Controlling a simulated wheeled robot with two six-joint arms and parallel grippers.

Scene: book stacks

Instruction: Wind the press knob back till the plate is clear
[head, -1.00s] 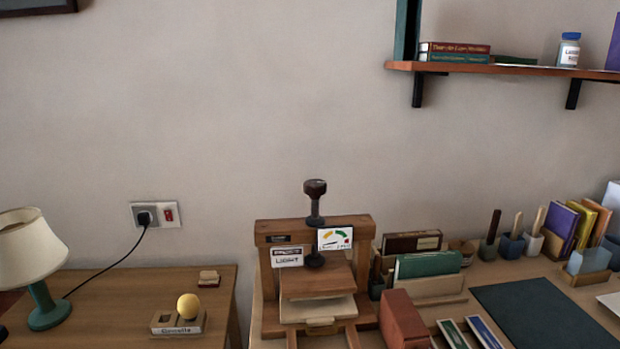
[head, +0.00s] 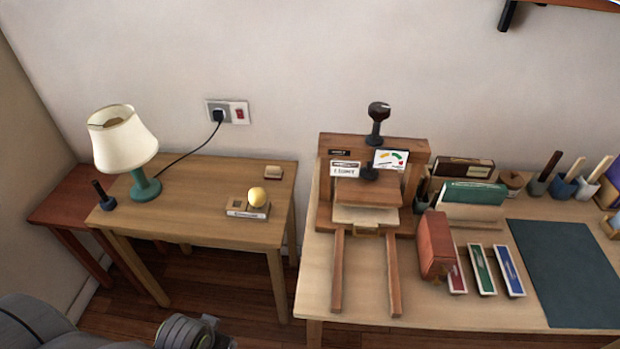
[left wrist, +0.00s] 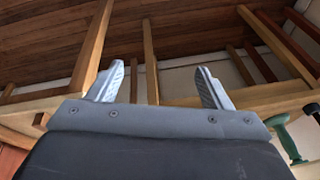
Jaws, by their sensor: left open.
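The wooden press (head: 372,180) stands at the left part of the right table. Its dark knob (head: 379,110) sits on a screw above the crossbeam. Below the beam is a wooden plate (head: 366,192), with a pale slab (head: 366,215) under it. I cannot tell whether the plate touches the slab. A dial card (head: 390,160) and a label card hang on the beam. My left gripper (left wrist: 160,85) is open and empty in the left wrist view, with table legs and floor beyond it. In the head view only grey parts of my arm show at bottom left. My right gripper is not visible.
Right of the press are a red-brown block (head: 436,245), coloured strips, books and a dark green mat (head: 565,265). A floor gap separates the tables.

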